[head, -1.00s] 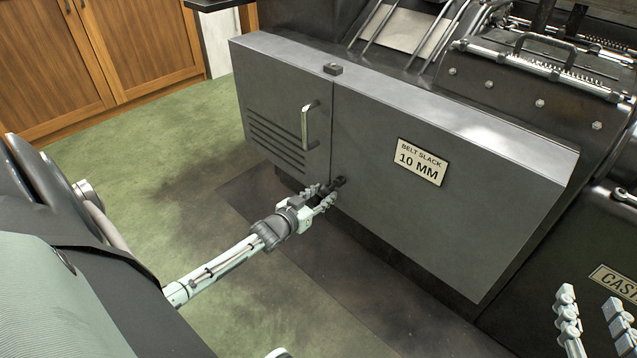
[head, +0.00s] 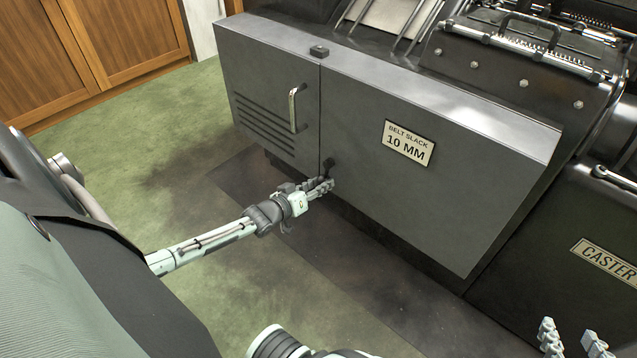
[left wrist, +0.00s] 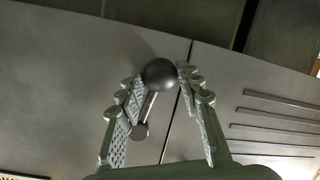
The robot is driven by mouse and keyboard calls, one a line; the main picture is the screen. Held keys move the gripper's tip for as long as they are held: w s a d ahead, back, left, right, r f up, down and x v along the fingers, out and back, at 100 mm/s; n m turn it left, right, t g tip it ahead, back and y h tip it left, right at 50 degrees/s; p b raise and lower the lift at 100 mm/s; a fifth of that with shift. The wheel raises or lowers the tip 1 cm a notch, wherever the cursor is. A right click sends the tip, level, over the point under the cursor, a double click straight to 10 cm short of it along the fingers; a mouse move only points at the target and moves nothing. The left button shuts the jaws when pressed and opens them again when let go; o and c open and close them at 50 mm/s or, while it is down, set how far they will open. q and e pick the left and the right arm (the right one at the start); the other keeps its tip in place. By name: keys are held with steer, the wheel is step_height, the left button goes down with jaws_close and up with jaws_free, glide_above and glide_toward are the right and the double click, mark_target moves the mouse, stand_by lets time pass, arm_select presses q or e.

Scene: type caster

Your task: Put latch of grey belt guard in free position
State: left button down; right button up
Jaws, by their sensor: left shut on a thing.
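The grey belt guard (head: 400,190) is a large sheet-metal cover with a seam and a louvred door on its left. Its dark latch (head: 328,163) sits low beside the seam. In the left wrist view the latch shows a round black ball knob (left wrist: 159,74) on a thin stem leading to a small pivot. My left gripper (head: 325,184) is shut on the latch, the knob between its fingertips; the fingers partly hide the latch in the head view. My right gripper (head: 568,330) is at the bottom right, its fingers apart and empty, away from the guard.
The door has a bright handle (head: 294,108) above the latch. A "BELT SLACK 10 MM" plate (head: 409,143) is on the guard. The black caster body (head: 560,235) stands at the right. Green floor (head: 150,130) is open at the left.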

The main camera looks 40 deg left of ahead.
arm_select(q)
steer(key=shift+d, duration=0.15)
steer(key=c, duration=1)
jaws_free()
steer(key=v, duration=1.2)
